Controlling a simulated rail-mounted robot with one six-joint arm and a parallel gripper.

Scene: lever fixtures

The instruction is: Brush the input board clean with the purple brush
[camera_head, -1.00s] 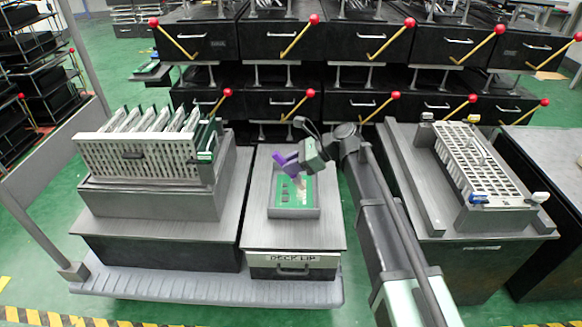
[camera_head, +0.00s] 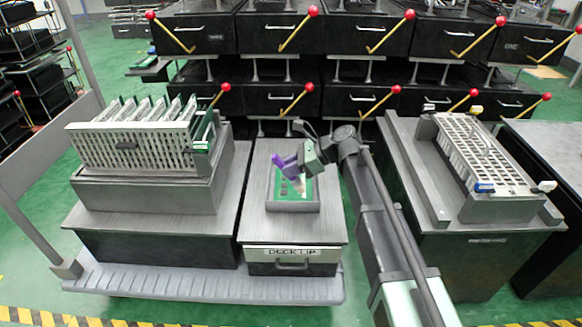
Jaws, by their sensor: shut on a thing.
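The green input board (camera_head: 281,188) lies in a grey tray-like fixture on the middle cabinet marked "DECK UP". My gripper (camera_head: 298,161) is over the upper part of the board and is shut on the purple brush (camera_head: 284,164). The brush is tilted, with its lower end down over the board. Whether the bristles touch the board is too small to tell. The brush and gripper hide the board's upper right part.
A grey rack with upright boards (camera_head: 140,147) stands on the left cabinet. A perforated white rack (camera_head: 480,150) stands on the right cabinet. Behind are black fixtures with yellow, red-knobbed levers (camera_head: 299,95).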

